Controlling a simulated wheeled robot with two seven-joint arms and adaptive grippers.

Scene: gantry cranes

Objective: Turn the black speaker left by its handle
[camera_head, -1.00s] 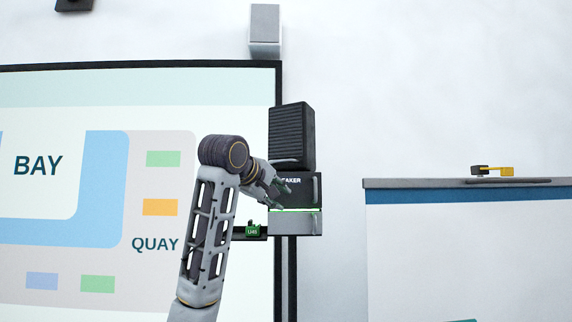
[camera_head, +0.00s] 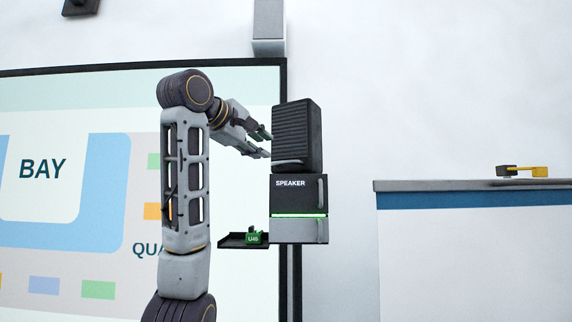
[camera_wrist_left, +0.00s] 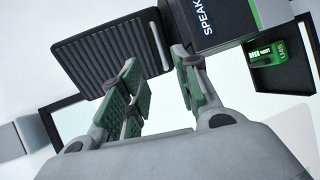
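The black speaker (camera_head: 297,130) has a ribbed front and stands on a dark box (camera_head: 290,195) labelled SPEAKER. A thin handle (camera_head: 290,163) runs along the lower front of the speaker; in the left wrist view the handle (camera_wrist_left: 161,40) lies along the ribbed face's right edge. My left gripper (camera_head: 264,143) is just left of the speaker, around the height of its lower half. In the left wrist view my left gripper (camera_wrist_left: 158,76) has its green-padded fingers apart, with nothing between them. Contact with the speaker cannot be made out. My right gripper is not in view.
A grey drawer-like unit (camera_head: 298,231) with a green light strip above it sits under the labelled box. A small dark tray (camera_head: 230,241) beside it bears a green device (camera_head: 254,237). A large screen (camera_head: 100,100) is behind my arm. A whiteboard (camera_head: 480,260) stands right.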

